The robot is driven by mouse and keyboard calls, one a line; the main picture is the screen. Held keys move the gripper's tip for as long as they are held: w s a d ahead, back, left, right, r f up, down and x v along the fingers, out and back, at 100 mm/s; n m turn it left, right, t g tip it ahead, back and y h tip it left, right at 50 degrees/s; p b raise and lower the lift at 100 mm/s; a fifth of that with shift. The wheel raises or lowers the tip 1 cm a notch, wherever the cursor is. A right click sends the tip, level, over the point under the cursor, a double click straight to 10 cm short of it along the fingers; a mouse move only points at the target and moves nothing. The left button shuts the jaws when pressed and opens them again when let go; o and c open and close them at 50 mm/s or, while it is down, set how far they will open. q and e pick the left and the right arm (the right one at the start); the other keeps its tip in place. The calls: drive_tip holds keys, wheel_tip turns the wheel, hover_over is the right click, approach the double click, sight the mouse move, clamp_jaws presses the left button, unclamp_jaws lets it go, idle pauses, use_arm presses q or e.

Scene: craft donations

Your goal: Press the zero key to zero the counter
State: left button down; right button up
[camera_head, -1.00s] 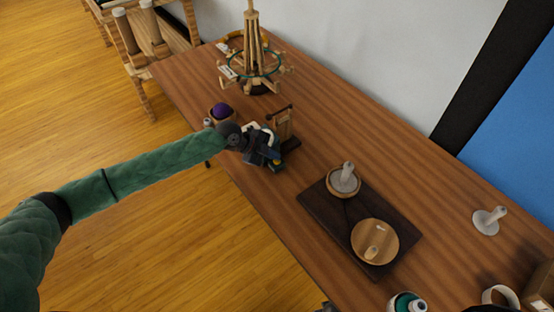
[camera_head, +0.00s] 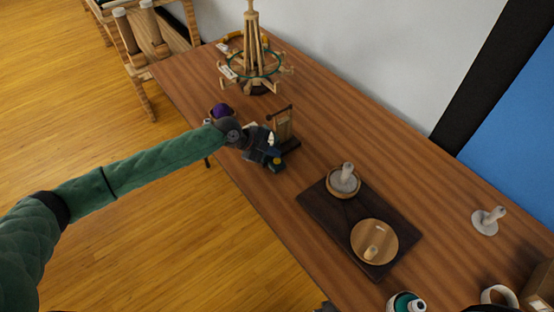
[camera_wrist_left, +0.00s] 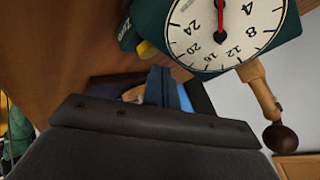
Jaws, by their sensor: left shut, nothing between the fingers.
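The counter shows in the left wrist view as a dark green body with a white numbered dial (camera_wrist_left: 222,30) and a red pointer. A yellow key (camera_wrist_left: 147,50) sticks out of its side next to a tag lettered ZERO (camera_wrist_left: 126,28). My left gripper (camera_wrist_left: 164,74) is shut and empty, its blue fingertips close below the yellow key; I cannot tell if they touch. In the head view my left gripper (camera_head: 268,155) largely hides the counter (camera_head: 276,167) near the table's left edge. My right gripper is not in view.
A wooden crank with a dark knob (camera_wrist_left: 281,137) sits beside the dial. A dark board (camera_head: 340,222) with two round wooden pieces lies to the right. A bowl with a purple ball (camera_head: 221,111) stands close to my left wrist.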

sight(274, 160)
use_arm(q)
drive_tip(key=shift+r+p, duration=0.9)
drive_tip(key=shift+r, duration=1.6)
